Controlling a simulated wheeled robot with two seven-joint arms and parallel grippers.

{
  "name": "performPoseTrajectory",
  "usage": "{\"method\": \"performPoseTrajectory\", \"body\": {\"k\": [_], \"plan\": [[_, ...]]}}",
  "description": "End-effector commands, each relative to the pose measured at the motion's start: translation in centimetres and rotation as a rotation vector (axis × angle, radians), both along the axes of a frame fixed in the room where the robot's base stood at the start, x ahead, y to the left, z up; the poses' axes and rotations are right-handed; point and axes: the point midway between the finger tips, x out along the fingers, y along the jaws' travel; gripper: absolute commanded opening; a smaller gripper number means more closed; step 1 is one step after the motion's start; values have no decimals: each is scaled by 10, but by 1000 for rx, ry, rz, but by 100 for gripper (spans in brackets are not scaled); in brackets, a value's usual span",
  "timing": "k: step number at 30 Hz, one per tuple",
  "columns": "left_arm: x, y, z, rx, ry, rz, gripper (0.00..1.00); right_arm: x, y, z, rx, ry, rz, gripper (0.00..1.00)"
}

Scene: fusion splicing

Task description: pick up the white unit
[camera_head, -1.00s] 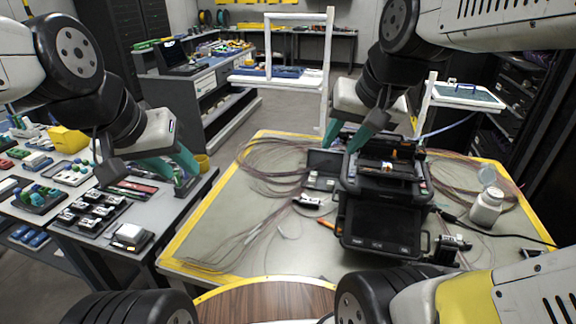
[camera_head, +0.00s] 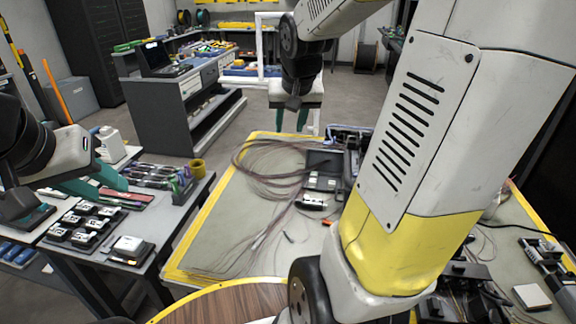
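A white-topped block (camera_head: 130,245) on a dark base sits at the front right of the left table. A small white square block (camera_head: 532,297) also lies at the lower right of the main table. I cannot tell which is the white unit. My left gripper (camera_head: 75,203) is open and empty, with teal fingers spread over the left table, up and left of the white-topped block. My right gripper (camera_head: 290,120) points down over the far edge of the main table, its teal fingers apart with nothing between them. My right arm hides much of the black splicer.
Several black modules with white tops (camera_head: 88,222) stand beside the white-topped block. A yellow tape roll (camera_head: 197,168) and a white bottle (camera_head: 111,146) are farther back. Loose fibres (camera_head: 270,165) and a black case (camera_head: 325,170) lie on the yellow-edged main table (camera_head: 215,230).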

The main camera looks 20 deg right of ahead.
Motion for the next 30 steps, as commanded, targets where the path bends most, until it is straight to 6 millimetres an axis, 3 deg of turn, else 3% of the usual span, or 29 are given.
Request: {"method": "performPoseTrajectory", "body": {"k": [8, 15, 22, 30], "plan": [[0, 0, 0, 0, 0, 0, 36, 79, -61, -64, -30, 46, -133, 36], [0, 0, 0, 0, 0, 0, 36, 138, -122, -155, -35, 76, -245, 36], [0, 0, 0, 0, 0, 0, 36, 163, -161, -232, -23, 93, -312, 36], [0, 0, 0, 0, 0, 0, 36, 172, -173, -264, -16, 96, -332, 36]]}}
